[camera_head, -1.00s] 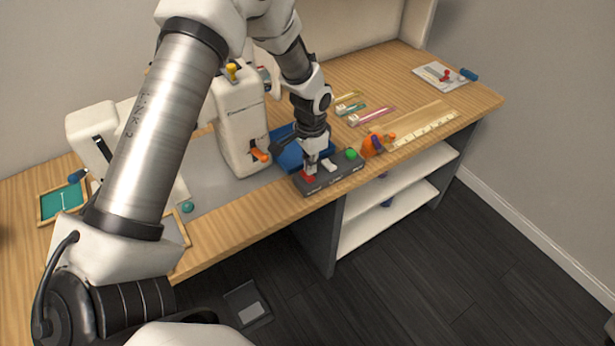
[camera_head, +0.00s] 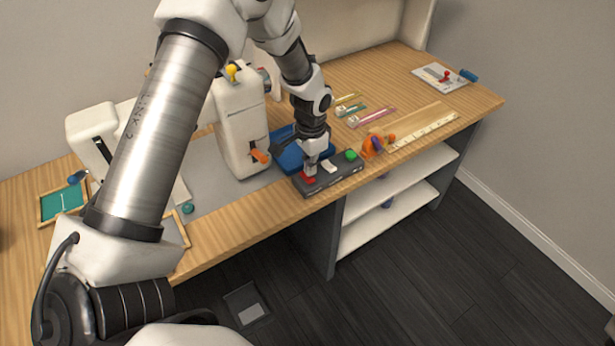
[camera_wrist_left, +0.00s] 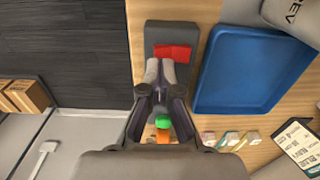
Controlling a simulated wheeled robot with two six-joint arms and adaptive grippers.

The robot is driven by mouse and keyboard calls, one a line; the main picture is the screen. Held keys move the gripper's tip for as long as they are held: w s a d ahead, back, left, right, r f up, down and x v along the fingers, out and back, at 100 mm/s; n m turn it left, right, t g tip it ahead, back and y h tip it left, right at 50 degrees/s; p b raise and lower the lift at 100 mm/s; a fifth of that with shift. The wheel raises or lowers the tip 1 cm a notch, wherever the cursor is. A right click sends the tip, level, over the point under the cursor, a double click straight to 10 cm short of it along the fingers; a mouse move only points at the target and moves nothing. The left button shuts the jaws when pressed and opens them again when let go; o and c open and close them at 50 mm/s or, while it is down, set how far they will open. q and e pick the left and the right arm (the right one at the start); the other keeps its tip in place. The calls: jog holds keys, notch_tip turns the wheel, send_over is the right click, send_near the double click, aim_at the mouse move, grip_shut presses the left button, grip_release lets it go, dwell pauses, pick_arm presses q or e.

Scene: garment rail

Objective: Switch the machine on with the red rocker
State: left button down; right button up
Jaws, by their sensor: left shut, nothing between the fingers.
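The red rocker (camera_head: 307,178) is on the left end of a dark switch box at the table's front edge. It also shows in the left wrist view (camera_wrist_left: 173,52), just beyond my fingertips. The dark switch box (camera_head: 320,185) also carries a white switch (camera_head: 329,166) and a green button (camera_head: 351,155). My left gripper (camera_head: 311,172) is shut and empty, pointing down at the box, with its tips right at the rocker's edge. I cannot tell whether they touch it. The white sewing machine (camera_head: 238,115) stands behind and to the left. My right gripper is not in view.
A blue tray (camera_wrist_left: 242,70) lies right behind the box. An orange and purple item (camera_head: 374,146) and a clear ruler (camera_head: 425,128) lie to the right. Framed teal pieces (camera_head: 62,203) lie at the left. Shelves (camera_head: 385,215) are below the tabletop.

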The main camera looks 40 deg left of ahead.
aim_at(310, 178)
pick_arm(q)
jog(key=shift+f+b, duration=0.6)
jog(key=shift+f, duration=0.65)
dwell(0.5)
notch_tip(310, 178, up, 7)
jog(key=p, duration=0.6)
jog(key=shift+r+p, duration=0.1)
jog(key=shift+p, duration=0.2)
